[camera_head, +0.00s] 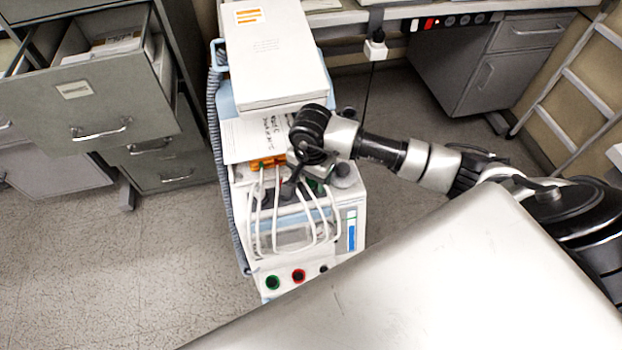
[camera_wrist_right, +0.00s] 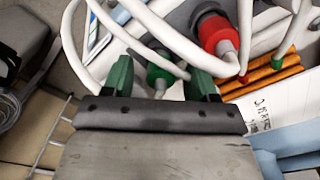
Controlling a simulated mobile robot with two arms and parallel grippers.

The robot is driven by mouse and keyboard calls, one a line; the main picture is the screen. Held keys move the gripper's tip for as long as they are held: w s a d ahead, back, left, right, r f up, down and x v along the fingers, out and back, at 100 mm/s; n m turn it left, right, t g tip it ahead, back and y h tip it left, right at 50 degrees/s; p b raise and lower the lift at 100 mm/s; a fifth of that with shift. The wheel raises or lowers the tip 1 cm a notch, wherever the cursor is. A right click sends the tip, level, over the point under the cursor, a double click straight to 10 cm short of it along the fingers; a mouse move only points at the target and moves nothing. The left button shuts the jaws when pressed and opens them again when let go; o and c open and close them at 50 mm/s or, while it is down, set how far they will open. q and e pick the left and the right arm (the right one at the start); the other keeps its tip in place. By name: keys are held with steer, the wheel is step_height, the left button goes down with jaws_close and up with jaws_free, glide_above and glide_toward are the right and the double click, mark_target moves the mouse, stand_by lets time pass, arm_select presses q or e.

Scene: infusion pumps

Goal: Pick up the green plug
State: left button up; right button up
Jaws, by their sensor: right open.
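In the right wrist view a green plug (camera_wrist_right: 159,78) with a white cable sits low between the two dark green fingers of my right gripper (camera_wrist_right: 160,84). The fingers are spread on either side of it, and I cannot tell whether they touch it. The plug's lower end is hidden behind the gripper's grey body. In the head view my right gripper (camera_head: 298,180) reaches down over the top of the pump unit (camera_head: 354,208), among white cables. Something dark green (camera_head: 316,187) shows beside it there, partly hidden by my arm. My left gripper is not in view.
A red plug (camera_wrist_right: 214,32) is close by, up and right in the wrist view. An orange connector strip (camera_wrist_right: 262,75) with small plugs lies beside it. White cables (camera_head: 270,225) loop over the unit's front. A white box (camera_head: 270,55) stands behind; an open drawer (camera_head: 95,100) is left.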

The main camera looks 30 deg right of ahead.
steer(key=shift+f, duration=0.2)
jaws_close()
stand_by(0.3)
steer(key=shift+r, duration=0.5)
step_height(320, 180, up, 3)
steer(key=shift+w+f+b, duration=0.1)
steer(key=shift+f+b, duration=0.1)
steer(key=shift+b, duration=0.2)
steer(key=s+d+r+b, duration=0.1)
steer(key=s+d+r, duration=0.4)
steer(key=s, duration=0.5)
step_height(320, 180, up, 2)
steer(key=shift+s+d+r+b, duration=0.2)
steer(key=shift+s+r+b, duration=0.05)
steer(key=shift+b, duration=0.1)
